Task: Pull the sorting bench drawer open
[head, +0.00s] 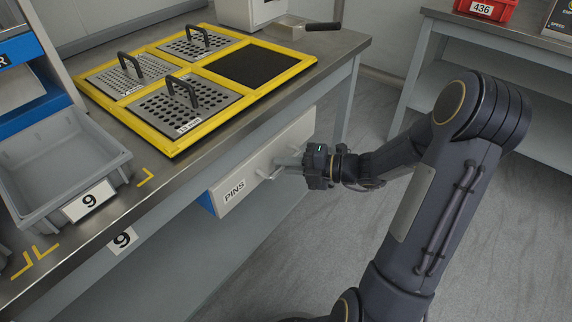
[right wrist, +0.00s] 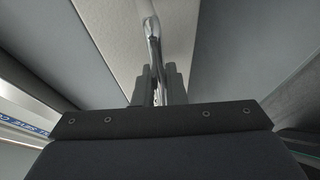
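The sorting bench drawer (head: 245,184) has a light grey front with a PINS label, under the bench top. Its front stands a little out from the bench, and a strip of its blue side shows at the left end. My right gripper (head: 300,163) is at the drawer's bar handle (head: 268,174). In the right wrist view, the two fingers (right wrist: 158,86) are close together on either side of the shiny handle (right wrist: 153,45), closed around it. The fingers hide part of the handle. My left gripper is not in view.
The bench top (head: 150,205) carries a yellow-framed tray (head: 166,147) with perforated plates and a grey bin (head: 62,160) labelled 9. Another bench with a red bin (head: 487,8) stands at the right. Grey floor (head: 285,260) is clear before the drawer.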

